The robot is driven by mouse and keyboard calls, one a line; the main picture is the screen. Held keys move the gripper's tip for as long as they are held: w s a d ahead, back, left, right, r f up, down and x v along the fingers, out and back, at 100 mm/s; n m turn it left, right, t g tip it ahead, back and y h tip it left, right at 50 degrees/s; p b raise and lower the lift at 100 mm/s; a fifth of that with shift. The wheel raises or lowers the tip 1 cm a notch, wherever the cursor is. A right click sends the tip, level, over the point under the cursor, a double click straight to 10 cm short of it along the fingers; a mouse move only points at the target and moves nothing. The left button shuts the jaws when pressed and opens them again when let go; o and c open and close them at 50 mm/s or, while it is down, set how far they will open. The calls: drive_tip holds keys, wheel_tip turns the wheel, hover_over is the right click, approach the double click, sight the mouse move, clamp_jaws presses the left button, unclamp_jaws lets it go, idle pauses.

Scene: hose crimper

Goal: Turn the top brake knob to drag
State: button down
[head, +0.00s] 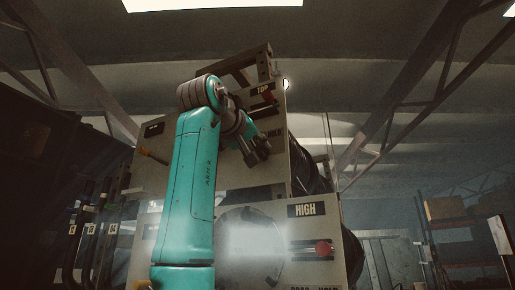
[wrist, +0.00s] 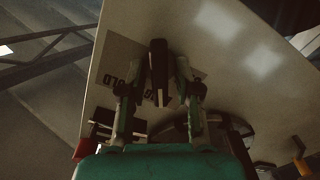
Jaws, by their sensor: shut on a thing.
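My gripper (head: 257,151) is in front of the panel, below the red knob and partly over the drag/hold label (head: 272,133). In the wrist view the fingers (wrist: 158,100) stand on both sides of a dark bar-like piece (wrist: 158,70); I cannot tell whether this belongs to the brake. The label (wrist: 118,72) shows upside down behind them. A red part (wrist: 82,149) shows at lower left, partly hidden by my gripper body.
A lower panel carries a HIGH label (head: 306,209) and another red knob (head: 322,249). A metal frame (head: 240,66) stands above the upper panel. Hooked bars (head: 85,235) are at left, and shelves with boxes (head: 445,207) at far right.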

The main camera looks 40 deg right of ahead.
idle(0.5)
drive_tip(key=c, duration=1.1)
unclamp_jaws()
drive_tip(key=shift+c, duration=0.2)
drive_tip(key=shift+a, duration=0.15)
drive_tip(key=v, duration=1.1)
drive_tip(key=shift+a, duration=0.35)
drive_tip(key=shift+s, duration=0.1)
